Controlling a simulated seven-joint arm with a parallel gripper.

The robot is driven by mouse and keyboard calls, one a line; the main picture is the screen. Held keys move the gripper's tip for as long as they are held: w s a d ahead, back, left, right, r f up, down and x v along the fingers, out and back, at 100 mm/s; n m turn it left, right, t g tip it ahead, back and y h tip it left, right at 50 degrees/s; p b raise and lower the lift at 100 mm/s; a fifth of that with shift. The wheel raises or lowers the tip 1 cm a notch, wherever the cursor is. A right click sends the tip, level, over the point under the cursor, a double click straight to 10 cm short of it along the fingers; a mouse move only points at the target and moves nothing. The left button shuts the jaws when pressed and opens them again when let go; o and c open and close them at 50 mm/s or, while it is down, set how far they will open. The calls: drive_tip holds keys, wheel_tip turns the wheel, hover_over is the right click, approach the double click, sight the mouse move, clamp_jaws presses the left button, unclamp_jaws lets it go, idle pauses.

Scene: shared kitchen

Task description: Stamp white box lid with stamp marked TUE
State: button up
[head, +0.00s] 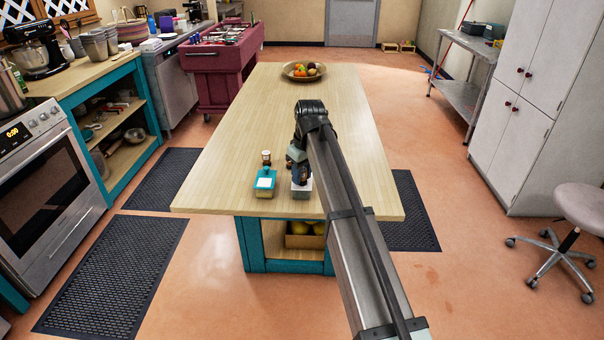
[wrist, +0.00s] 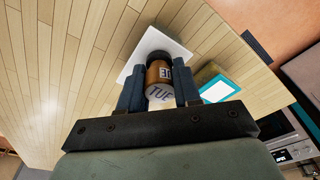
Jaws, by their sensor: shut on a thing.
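My gripper (wrist: 160,92) is shut on a stamp (wrist: 158,76) with a brown body and a pale round top marked TUE. The stamp is upright over the white box (wrist: 147,43). I cannot tell whether its lower end touches the lid. In the head view my gripper (head: 298,163) is low over the table's near end, right above the white box (head: 303,188). The held stamp is mostly hidden there by the gripper.
A teal box (head: 264,183) with a white label stands left of the white box. A small brown bottle-like thing (head: 266,158) stands behind it. A fruit bowl (head: 303,71) sits at the far end. The wooden tabletop (head: 240,120) between is clear.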

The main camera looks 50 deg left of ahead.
drive_tip(key=shift+r, duration=3.45)
drive_tip(key=shift+w+a+m, duration=0.2)
drive_tip(key=shift+a+m, duration=0.05)
drive_tip(key=shift+m, duration=0.75)
drive_tip(key=shift+d+m, duration=0.25)
drive_tip(key=shift+m, duration=0.15)
drive_tip(key=s+d+f+m, duration=0.2)
drive_tip(key=d+f+m, duration=0.1)
drive_tip(key=d, duration=0.4)
drive_tip(key=w+d+f+m+t, duration=0.1)
drive_tip(key=w+d+f+m, duration=0.3)
drive_tip(key=d, duration=0.7)
drive_tip(key=w+d+f, duration=0.2)
drive_tip(key=w+d, duration=0.3)
drive_tip(key=d, duration=0.5)
drive_tip(key=w+d+f+m+t, duration=0.1)
drive_tip(key=w+d+f+m, duration=0.3)
drive_tip(key=d, duration=0.7)
drive_tip(key=w+d+f+m, duration=0.1)
drive_tip(key=w+d, duration=0.1)
drive_tip(key=d, duration=1)
drive_tip(key=w+d+f+m+h, duration=0.1)
drive_tip(key=w+d, duration=0.1)
drive_tip(key=d, duration=1)
drive_tip(key=w+d+f+m, duration=0.1)
drive_tip(key=w+d+m, duration=0.1)
drive_tip(key=d, duration=1)
drive_tip(key=shift+w+d+f+h, duration=0.3)
drive_tip(key=shift+w+d+f, duration=0.1)
drive_tip(key=shift+w, duration=0.15)
